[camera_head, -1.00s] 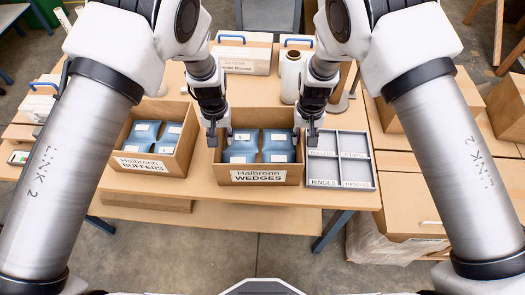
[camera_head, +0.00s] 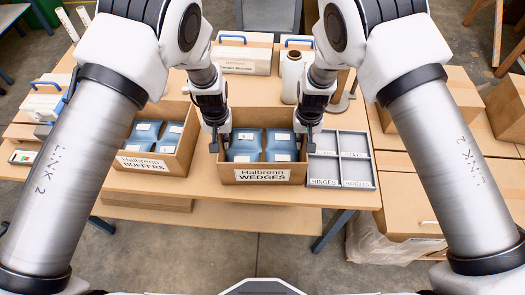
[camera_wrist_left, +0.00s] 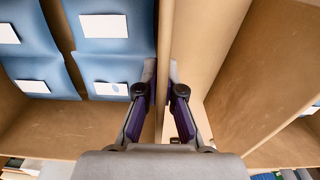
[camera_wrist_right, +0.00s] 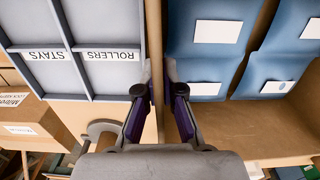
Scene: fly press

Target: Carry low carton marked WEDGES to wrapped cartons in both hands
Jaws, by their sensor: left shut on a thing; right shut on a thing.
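The low carton marked WEDGES (camera_head: 262,177) stands on the table with blue packs (camera_head: 263,146) inside, each with a white label. My left gripper (camera_head: 217,142) is shut on the carton's left wall, one finger inside and one outside, as the left wrist view shows (camera_wrist_left: 165,88). My right gripper (camera_head: 305,142) is shut on the carton's right wall in the same way, seen in the right wrist view (camera_wrist_right: 158,85). The carton looks level. I cannot tell any gap beneath it. The wrapped cartons are not clearly identifiable; clear wrapping (camera_head: 375,243) shows low at the right.
The BUFFERS carton (camera_head: 149,165) stands close on the left. A grey divided tray (camera_head: 341,183) with HINGES labels stands close on the right. Behind are a white roll (camera_head: 291,78) and cases with blue handles (camera_head: 243,58). Brown cartons (camera_head: 459,120) stand at the right.

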